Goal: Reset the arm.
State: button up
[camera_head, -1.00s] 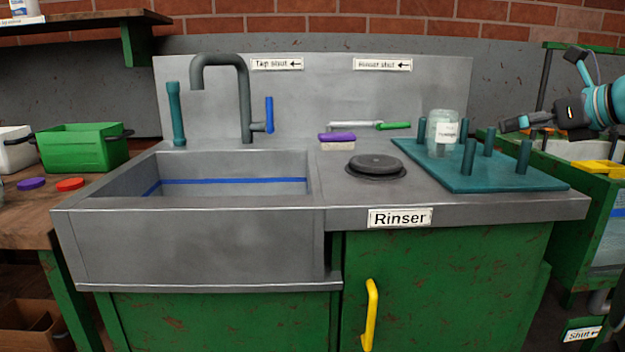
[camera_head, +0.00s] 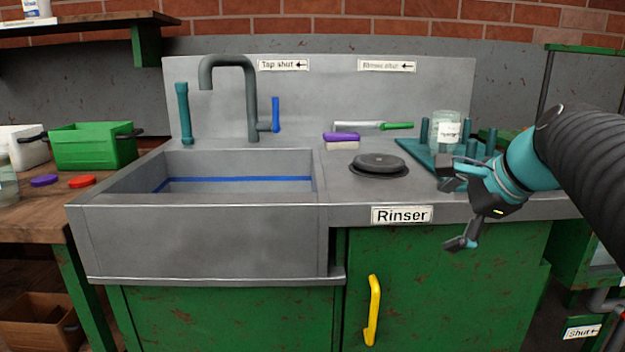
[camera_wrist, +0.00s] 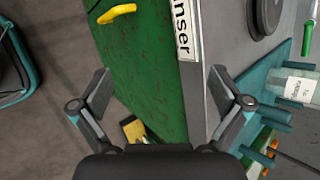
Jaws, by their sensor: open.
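My gripper (camera_head: 457,212) is open and empty in the head view, in front of the right part of the rinser counter. It covers part of the teal peg rack (camera_head: 413,149). A clear glass jar (camera_head: 446,128) with a white label stands at the rack, behind my gripper. In the wrist view my gripper's two fingers (camera_wrist: 160,90) are spread wide, with the green cabinet front and the counter edge beyond them. The jar also shows at the right of the wrist view (camera_wrist: 296,88).
A grey sink (camera_head: 200,240) with a tap (camera_head: 250,95) is at the left. A round black rinser (camera_head: 379,164), a purple-topped sponge (camera_head: 342,138) and a green-handled brush (camera_head: 395,126) are on the counter. A green crate (camera_head: 92,148) and red and purple lids stand on the left table.

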jog(key=s+a+f+n+g+h, duration=0.1)
jog(key=s+a+f+n, duration=0.2)
jog(key=s+f+n, duration=0.6)
jog(key=s+a+f+n+g+h, duration=0.1)
jog(key=s+a+f+n+h, duration=0.1)
jog(key=s+f+n, duration=0.7)
jog(key=shift+a+f+h, duration=0.25)
jog(key=shift+a+h, duration=0.05)
jog(key=shift+a, duration=0.6)
jog(key=shift+s, duration=0.1)
